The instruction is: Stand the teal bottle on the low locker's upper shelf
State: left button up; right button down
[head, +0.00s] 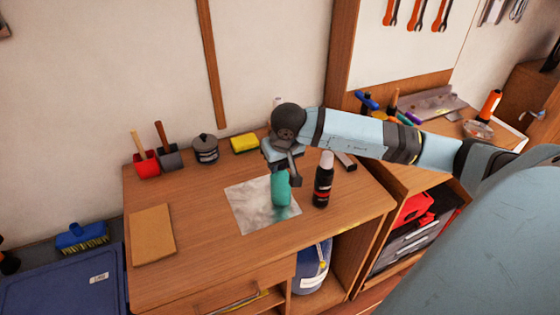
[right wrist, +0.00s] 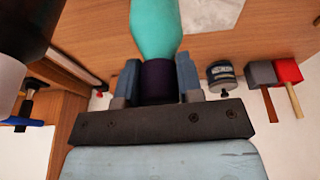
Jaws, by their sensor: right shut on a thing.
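The teal bottle (head: 281,189) is over the pale square sheet on the wooden desk, roughly upright; I cannot tell whether its base touches the sheet. My right gripper (head: 282,172) comes from above and is shut on its top. In the right wrist view the fingers (right wrist: 160,85) close on both sides of the bottle's dark purple cap (right wrist: 158,78), with the teal body (right wrist: 155,28) beyond. A wooden unit with open shelves (head: 388,262) stands right of the desk; I cannot tell if it is the low locker. My left gripper is out of view.
A black spray can (head: 323,180) stands close right of the bottle. The pale sheet (head: 250,208) lies beneath. A yellow sponge (head: 244,143), grey tin (head: 205,149) and red-headed mallet (head: 146,164) line the desk's back. A brown board (head: 152,235) lies left. The unit's shelves hold a red box (head: 412,207).

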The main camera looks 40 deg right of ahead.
jog(key=c, duration=0.8)
grip_release()
jog(key=shift+f, duration=0.1)
jog(key=shift+o, duration=0.2)
